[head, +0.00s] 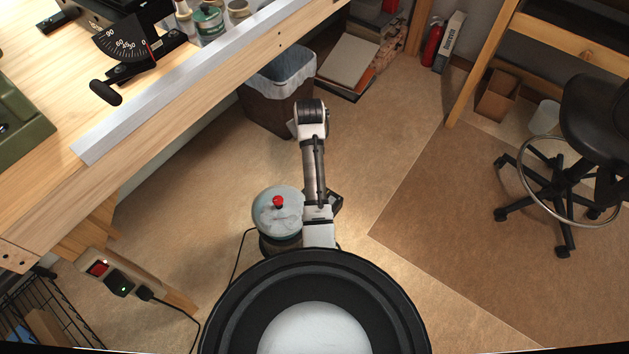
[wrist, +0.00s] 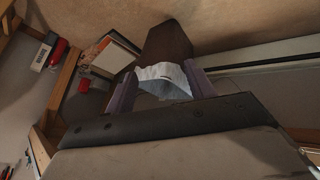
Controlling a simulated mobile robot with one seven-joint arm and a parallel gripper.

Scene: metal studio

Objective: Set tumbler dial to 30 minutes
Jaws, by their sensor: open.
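A round pale-teal tub with a red knob on top (head: 278,203), perhaps the tumbler, stands on the floor beside my base. No dial markings are readable on it. A black cord runs from near it toward a power strip (head: 97,268) under the bench. A black scale marked 0 to 90 (head: 118,42) stands on the bench at the upper left, with a black handle (head: 105,92) near it; I cannot tell whether it belongs to a tumbler. My gripper (wrist: 160,70) is open and empty in the wrist view, its fingers apart; in the head view its fingers are not clearly visible.
The wooden bench (head: 190,100) fills the upper left. A brown bin with a white liner (head: 280,75) stands under its edge; it also shows beyond my fingers in the wrist view (wrist: 165,78). A black stool (head: 590,115) stands right. Floor between is clear.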

